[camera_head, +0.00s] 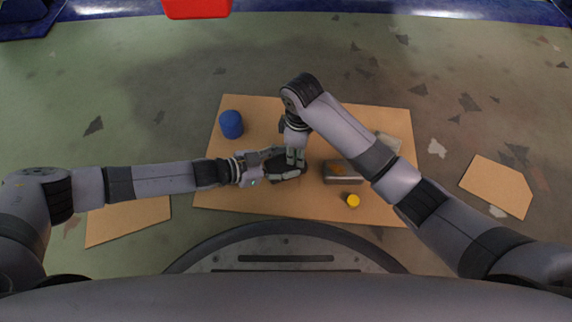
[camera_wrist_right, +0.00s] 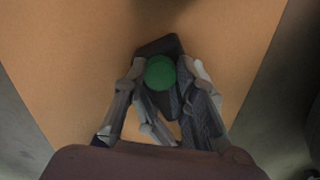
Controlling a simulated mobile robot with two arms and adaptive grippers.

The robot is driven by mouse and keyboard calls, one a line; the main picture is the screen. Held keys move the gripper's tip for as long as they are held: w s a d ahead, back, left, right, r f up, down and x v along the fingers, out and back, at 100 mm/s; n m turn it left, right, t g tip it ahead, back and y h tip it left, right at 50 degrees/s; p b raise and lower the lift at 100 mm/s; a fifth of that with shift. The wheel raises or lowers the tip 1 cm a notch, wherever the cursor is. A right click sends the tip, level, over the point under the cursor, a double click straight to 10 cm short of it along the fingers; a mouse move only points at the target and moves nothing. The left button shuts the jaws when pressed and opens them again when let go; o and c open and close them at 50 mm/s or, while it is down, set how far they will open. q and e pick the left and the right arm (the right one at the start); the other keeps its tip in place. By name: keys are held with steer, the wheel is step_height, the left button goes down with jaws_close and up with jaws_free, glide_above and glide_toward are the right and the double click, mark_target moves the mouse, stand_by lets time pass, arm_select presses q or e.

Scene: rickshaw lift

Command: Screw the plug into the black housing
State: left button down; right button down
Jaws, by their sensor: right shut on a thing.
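The black housing (camera_head: 287,160) is on the brown board, partly covered by both grippers. The right wrist view shows its dark body (camera_wrist_right: 155,47) beneath the plug. The plug is a round green piece (camera_wrist_right: 160,72) seen from above, over the housing; I cannot tell how deep it sits. My right gripper (camera_head: 295,160) points down at the housing. Its fingertips (camera_wrist_right: 164,75) are shut on the green plug from both sides. My left gripper (camera_head: 285,172) comes from the left and lies against the housing; its hold is partly hidden.
A blue cylinder (camera_head: 231,124) stands at the board's upper left. A metal block (camera_head: 342,172) and a yellow round piece (camera_head: 352,200) are to the right of the housing. A pale object (camera_head: 388,142) is partly behind my right arm. A red container (camera_head: 197,8) is at the far edge.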

steer(key=m, duration=0.4)
steer(key=shift+m, duration=0.3)
steer(key=m, duration=0.4)
steer(key=c, duration=1.3)
jaws_free()
steer(key=shift+r, duration=2.3)
